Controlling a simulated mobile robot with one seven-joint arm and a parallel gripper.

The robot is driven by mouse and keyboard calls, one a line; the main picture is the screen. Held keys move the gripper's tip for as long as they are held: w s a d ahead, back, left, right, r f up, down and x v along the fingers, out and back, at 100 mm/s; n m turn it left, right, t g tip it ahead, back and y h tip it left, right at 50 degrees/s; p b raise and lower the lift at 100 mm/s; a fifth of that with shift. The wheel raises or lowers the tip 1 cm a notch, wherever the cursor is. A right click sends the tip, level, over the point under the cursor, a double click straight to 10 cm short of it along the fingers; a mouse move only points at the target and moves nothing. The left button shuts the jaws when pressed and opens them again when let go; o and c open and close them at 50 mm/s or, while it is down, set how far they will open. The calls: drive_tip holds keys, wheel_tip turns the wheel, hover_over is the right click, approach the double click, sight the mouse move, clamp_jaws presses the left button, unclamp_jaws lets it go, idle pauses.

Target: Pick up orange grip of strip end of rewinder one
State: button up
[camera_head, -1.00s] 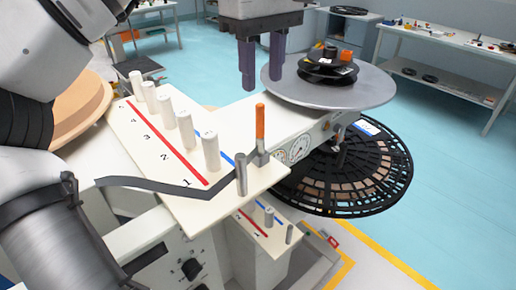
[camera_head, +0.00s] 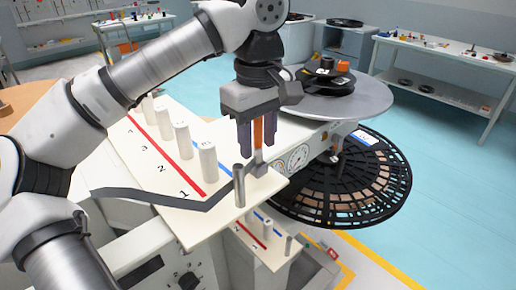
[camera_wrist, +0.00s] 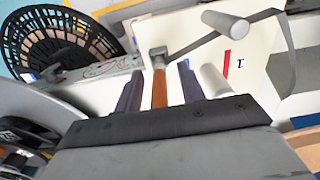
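In the wrist view the orange grip (camera_wrist: 159,88) lies between the two fingers (camera_wrist: 159,88), with a visible gap on both sides. The gripper is open and does not hold the grip. The upper end of the grip is hidden by the gripper body.
A metal post (camera_head: 239,186) stands close beside the grip. White numbered pegs (camera_head: 208,169) line the plate (camera_head: 190,222). A grey disc (camera_head: 345,98) with a black reel is to the right, above a large black slotted reel (camera_head: 345,195).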

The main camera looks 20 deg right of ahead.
drive_tip(key=shift+c, duration=0.5)
clamp_jaws()
